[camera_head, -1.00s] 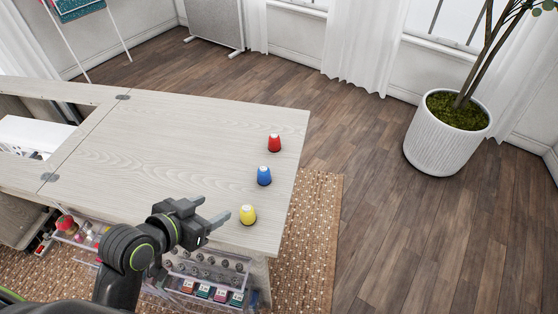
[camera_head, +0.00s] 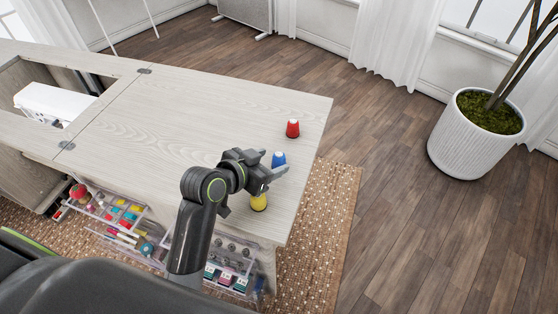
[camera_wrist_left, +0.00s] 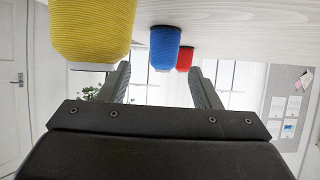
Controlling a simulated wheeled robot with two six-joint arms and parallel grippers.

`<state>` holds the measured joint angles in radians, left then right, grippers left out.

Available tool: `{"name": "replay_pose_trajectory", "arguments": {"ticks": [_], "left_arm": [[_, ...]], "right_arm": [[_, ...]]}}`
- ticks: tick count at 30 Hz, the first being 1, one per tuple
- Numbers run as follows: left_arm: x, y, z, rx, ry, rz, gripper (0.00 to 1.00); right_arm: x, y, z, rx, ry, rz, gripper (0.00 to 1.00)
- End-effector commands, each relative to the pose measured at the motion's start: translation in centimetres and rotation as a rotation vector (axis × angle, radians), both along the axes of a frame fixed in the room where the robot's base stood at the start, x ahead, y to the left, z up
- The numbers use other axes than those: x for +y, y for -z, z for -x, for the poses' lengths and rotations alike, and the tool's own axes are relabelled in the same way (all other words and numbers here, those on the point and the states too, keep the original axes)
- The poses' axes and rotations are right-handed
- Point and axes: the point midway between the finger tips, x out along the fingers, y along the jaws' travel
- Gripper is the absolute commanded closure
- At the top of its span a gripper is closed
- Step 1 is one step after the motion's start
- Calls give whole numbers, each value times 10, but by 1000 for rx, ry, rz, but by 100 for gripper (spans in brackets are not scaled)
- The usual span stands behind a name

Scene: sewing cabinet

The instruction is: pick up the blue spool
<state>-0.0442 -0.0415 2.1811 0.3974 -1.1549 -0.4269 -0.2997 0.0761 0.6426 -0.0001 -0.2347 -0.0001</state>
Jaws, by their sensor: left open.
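The blue spool (camera_head: 279,158) stands upright near the right end of the pale wooden tabletop (camera_head: 190,110). It stands between the red spool (camera_head: 292,128) and the yellow spool (camera_head: 259,202) in a row. My left gripper (camera_head: 275,161) is open and empty, its fingers pointing toward the blue spool and partly covering it and the yellow one. In the left wrist view, which looks upside down, the blue spool (camera_wrist_left: 165,48) is ahead between the open fingers, apart from them. The yellow spool (camera_wrist_left: 92,30) is close at the left, the red spool (camera_wrist_left: 185,58) farther off. My right gripper is not in view.
Clear drawers (camera_head: 118,215) with sewing supplies stick out below the table's front edge. A white sewing machine (camera_head: 50,103) sits in the cabinet opening at the left. A potted plant (camera_head: 465,140) stands on the floor at the right. The middle of the tabletop is bare.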

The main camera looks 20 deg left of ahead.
Motion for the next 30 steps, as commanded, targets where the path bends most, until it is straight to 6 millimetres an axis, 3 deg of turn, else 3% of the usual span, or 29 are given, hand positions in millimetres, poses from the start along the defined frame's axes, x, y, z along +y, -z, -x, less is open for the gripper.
{"name": "replay_pose_trajectory", "arguments": {"ticks": [13, 23, 30], "left_arm": [[-12, 29, -36, 1, 0, 0, 42], [-14, 32, -41, -1, 0, -1, 42], [-14, 32, -41, -1, 0, -1, 73]], "right_arm": [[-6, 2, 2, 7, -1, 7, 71], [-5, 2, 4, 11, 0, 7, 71], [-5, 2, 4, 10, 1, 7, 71]]}}
